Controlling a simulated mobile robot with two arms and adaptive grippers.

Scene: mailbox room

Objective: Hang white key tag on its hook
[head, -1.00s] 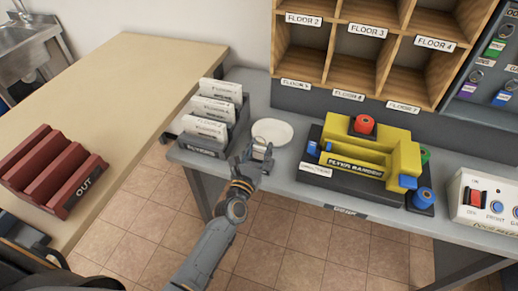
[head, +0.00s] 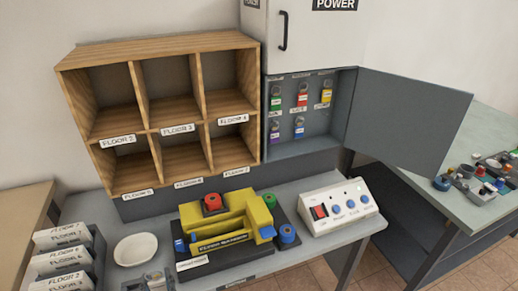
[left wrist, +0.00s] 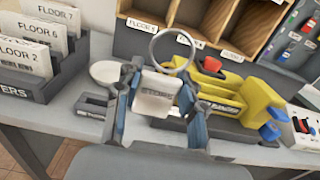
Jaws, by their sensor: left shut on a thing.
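The white key tag (left wrist: 156,95) shows in the left wrist view with a dark printed word and a metal ring (left wrist: 172,48) standing above it. My left gripper (left wrist: 157,112) is shut on the tag, one finger at each side. The open grey key cabinet (head: 310,145) is at the upper right. Green, red and yellow tags hang in its top row, purple and blue ones below. The lower right spot shows no tag. My right gripper is not in view.
The wooden floor pigeonholes (head: 147,130) stand left of the cabinet. The cabinet door (head: 412,120) swings out to the right. A yellow machine (head: 225,222) and a white button box (head: 338,207) stand on the table. A flyer rack (head: 98,262) is at the left.

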